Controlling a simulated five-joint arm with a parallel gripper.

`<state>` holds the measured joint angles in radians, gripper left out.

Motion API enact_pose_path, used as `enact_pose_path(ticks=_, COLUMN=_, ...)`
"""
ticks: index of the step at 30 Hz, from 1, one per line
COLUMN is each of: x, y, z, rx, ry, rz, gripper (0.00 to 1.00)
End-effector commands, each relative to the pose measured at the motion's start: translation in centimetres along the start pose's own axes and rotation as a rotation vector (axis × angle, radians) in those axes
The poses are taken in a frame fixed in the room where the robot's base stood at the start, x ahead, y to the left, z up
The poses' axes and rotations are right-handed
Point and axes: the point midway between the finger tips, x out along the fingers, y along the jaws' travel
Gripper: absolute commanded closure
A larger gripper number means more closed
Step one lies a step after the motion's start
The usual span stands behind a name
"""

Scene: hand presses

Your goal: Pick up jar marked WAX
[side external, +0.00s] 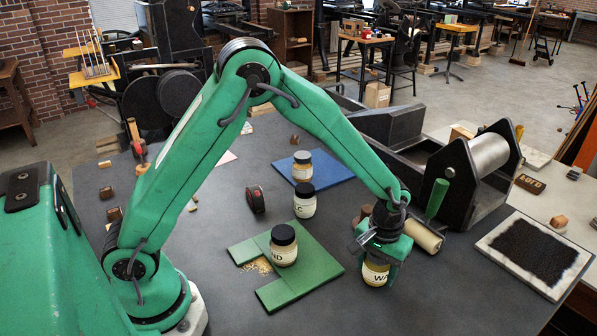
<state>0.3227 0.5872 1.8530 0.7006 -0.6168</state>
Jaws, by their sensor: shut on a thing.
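The jar marked WAX (375,273) is at the lower right of the green mat, with a yellowish body and a label reading "WA" before it is cut off by my gripper. My gripper (378,252) is over its top and shut on it, hiding the lid. The jar looks upright; whether it touches the table I cannot tell. A second jar (284,252) with a black lid and a label ending in "ID" stands on the green mat (318,262). Another black-lidded jar (305,204), its label showing "C", stands behind it.
A jar with an amber band (302,170) stands on the blue mat (328,172). A press with a grey roller (489,154) is at the right. A pale cylinder (423,235) lies close to my gripper. A black inked slab (537,252) lies further right. The front table is clear.

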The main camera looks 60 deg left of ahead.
Motion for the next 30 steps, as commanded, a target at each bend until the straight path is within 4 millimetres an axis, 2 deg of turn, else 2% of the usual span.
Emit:
enact_pose_path(ticks=8, x=-3.7, y=0.1, z=-0.1, rx=0.0, ry=0.006, rz=0.004, gripper=0.74)
enact_pose_path(ticks=21, x=-8.1, y=3.3, z=7.2, rx=0.005, ry=0.003, rz=0.004, gripper=0.74)
enact_pose_path(ticks=30, x=-9.9, y=4.5, z=10.1, rx=0.002, ry=0.002, rz=0.003, gripper=0.74)
